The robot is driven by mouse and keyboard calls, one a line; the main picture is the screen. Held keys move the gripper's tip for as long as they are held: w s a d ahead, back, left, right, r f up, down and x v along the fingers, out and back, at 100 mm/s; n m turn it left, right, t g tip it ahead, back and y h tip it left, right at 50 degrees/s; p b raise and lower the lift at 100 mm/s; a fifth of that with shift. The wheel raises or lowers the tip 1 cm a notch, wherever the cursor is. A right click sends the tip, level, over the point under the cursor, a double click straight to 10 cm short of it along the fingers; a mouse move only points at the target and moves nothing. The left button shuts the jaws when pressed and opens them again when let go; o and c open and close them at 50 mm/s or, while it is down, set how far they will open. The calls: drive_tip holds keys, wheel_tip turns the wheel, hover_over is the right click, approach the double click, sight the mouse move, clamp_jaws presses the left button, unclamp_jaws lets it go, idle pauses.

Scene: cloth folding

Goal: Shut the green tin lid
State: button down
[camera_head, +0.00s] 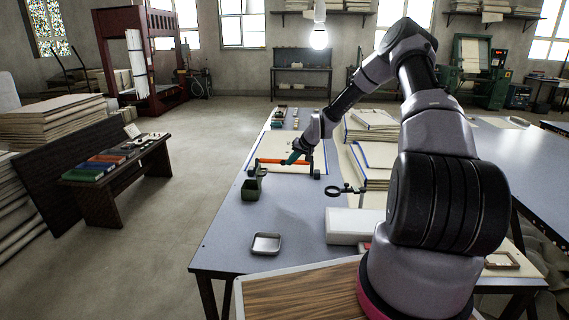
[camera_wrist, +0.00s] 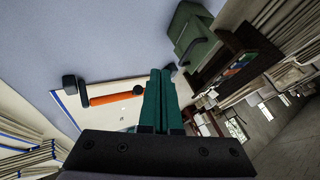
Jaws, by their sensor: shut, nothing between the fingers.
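The green tin (camera_head: 251,189) stands on the grey-blue table, left of the orange bar, with its lid (camera_head: 261,172) appearing raised at the far side. In the wrist view the green tin (camera_wrist: 191,28) is near the top, right of the fingers; its lid angle is hard to tell. My gripper (camera_head: 291,158) is above the table, beyond and to the right of the tin, apart from it. Its teal fingers (camera_wrist: 158,84) are together and hold nothing.
An orange bar (camera_head: 272,161) with dark end blocks lies across a pale board close to my gripper. A small open metal tin (camera_head: 266,243) sits nearer on the table. A magnifier (camera_head: 334,191) and paper stacks (camera_head: 372,160) are at the right. The table between the two tins is clear.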

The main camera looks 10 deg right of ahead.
drive_tip(key=w+a+f, duration=0.5)
drive_tip(key=a+f, duration=0.1)
drive_tip(key=shift+w+a, duration=0.2)
drive_tip(key=shift+a, duration=0.15)
drive_tip(key=shift+a, duration=0.1)
